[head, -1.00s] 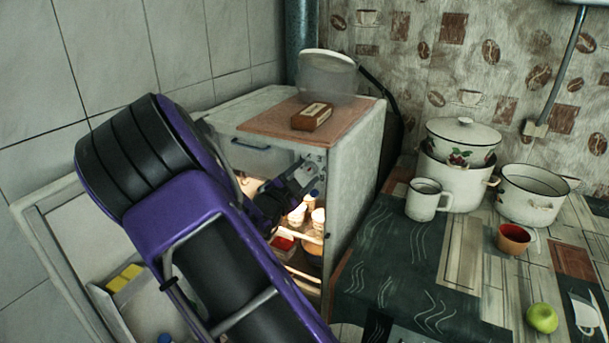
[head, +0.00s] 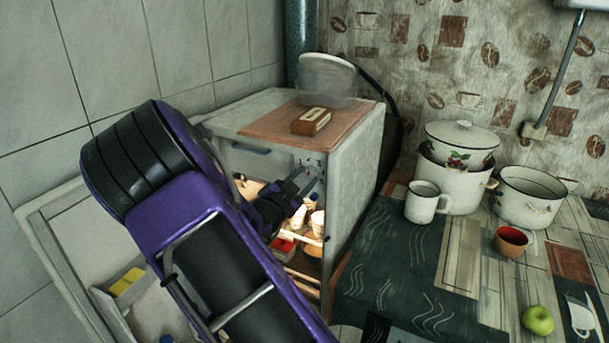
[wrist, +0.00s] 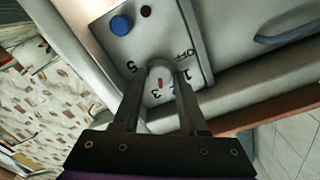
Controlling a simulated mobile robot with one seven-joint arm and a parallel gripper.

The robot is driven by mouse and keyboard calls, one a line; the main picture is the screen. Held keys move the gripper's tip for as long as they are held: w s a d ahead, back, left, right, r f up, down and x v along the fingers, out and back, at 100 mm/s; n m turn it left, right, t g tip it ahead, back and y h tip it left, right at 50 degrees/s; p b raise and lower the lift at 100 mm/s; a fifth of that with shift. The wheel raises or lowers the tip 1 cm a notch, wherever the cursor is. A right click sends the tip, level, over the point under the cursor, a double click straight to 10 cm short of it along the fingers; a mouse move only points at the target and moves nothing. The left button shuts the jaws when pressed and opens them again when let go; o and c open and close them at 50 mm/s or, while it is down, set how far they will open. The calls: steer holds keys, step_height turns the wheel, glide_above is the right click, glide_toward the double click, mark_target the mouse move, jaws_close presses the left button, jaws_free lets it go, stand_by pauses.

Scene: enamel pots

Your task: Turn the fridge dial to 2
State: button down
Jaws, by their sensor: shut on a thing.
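The fridge (head: 357,165) stands against the tiled wall with its door (head: 75,225) open and its lit inside showing. In the wrist view its dial (wrist: 161,72) is a pale knob on a grey panel (wrist: 110,48) marked OFF, 1, 2, 3 and 5. My gripper (wrist: 160,80) is shut on the dial, one finger on each side. A red mark shows between the fingers, near the 2 and 3; I cannot tell exactly which number it points at. In the head view my gripper (head: 305,181) is at the fridge's upper front opening, and the dial is too small to make out.
A blue button (wrist: 121,26) sits beside the dial. A brown box (head: 311,121) and a clear container (head: 326,78) stand on the fridge top. Food sits on the shelves below my gripper. The table at right holds pots, a mug (head: 427,203) and an apple (head: 538,320).

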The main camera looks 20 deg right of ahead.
steer(key=n+p, duration=0.3)
steer(key=n, duration=0.2)
steer(key=shift+n, duration=0.4)
stand_by(0.4)
steer(key=shift+c, duration=2.2)
jaws_free()
steer(key=shift+a, duration=0.1)
steer(key=v, duration=1.7)
steer(key=shift+s+p, duration=0.2)
steer(key=shift+p, duration=0.15)
steer(key=shift+w+a, duration=0.1)
